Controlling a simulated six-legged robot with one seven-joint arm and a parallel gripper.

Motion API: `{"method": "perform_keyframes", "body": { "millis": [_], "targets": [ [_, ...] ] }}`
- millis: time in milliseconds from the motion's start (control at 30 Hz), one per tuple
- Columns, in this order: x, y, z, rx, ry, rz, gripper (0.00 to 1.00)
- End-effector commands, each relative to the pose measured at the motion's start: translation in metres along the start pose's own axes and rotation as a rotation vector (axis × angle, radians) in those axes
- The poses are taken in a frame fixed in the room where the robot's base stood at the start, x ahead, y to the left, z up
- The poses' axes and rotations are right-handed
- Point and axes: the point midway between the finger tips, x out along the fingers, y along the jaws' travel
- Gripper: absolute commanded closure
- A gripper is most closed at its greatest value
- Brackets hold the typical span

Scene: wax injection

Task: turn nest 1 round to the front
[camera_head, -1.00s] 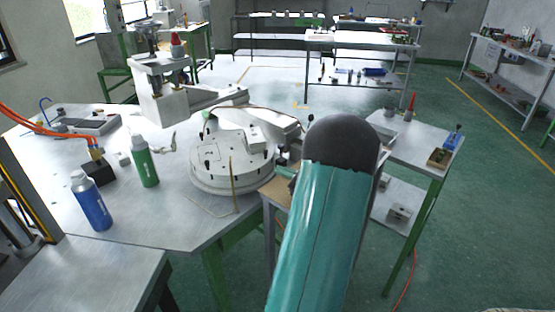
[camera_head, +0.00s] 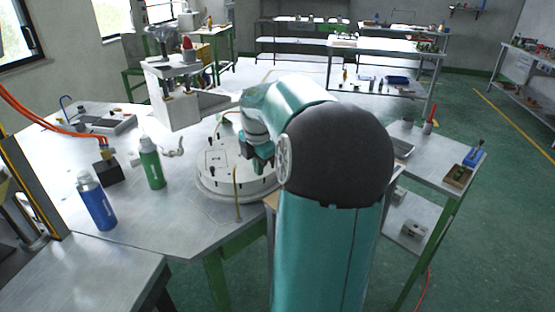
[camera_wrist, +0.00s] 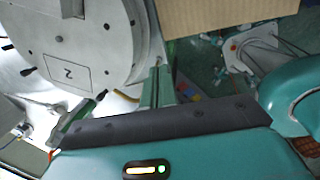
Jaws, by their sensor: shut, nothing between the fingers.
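The round pale turntable (camera_head: 222,178) stands on the metal bench, with small dark pegs around its rim. In the wrist view its disc (camera_wrist: 95,30) fills the upper left and bears a square plate (camera_wrist: 68,72) with a mark like a sideways 2. I cannot make out a nest 1 label. A thin brass rod (camera_head: 237,195) stands at the disc's front edge; its tip area shows in the wrist view (camera_wrist: 124,96). My gripper (camera_head: 258,166) is shut and empty, over the disc's right side in the head view. Its fingertips are partly hidden, so contact is unclear.
A press-like machine (camera_head: 172,95) stands behind the disc. A green bottle (camera_head: 151,165), a blue bottle (camera_head: 97,205) and a black block (camera_head: 106,172) are at left. A side table (camera_head: 440,150) is at right. A brown board (camera_wrist: 225,14) shows beside the disc.

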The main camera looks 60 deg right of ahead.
Motion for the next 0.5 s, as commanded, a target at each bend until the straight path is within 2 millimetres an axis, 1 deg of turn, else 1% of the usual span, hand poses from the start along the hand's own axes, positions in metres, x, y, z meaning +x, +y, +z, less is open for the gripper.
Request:
{"method": "perform_keyframes", "body": {
  "millis": [33,100,200,233,300,367,500],
  "targets": [
    [-0.012,0.009,0.002,-0.153,-0.075,0.004,1.00],
    [-0.024,0.019,0.005,-0.331,-0.158,-0.002,1.00],
    [-0.037,0.028,0.005,-0.482,-0.231,-0.013,1.00],
    [-0.038,0.030,0.004,-0.505,-0.243,-0.015,1.00],
    [-0.038,0.032,0.004,-0.533,-0.254,-0.018,1.00],
    [-0.034,0.032,0.005,-0.535,-0.254,-0.019,1.00],
    [-0.015,0.032,0.009,-0.530,-0.249,-0.020,1.00]
  ]
}}
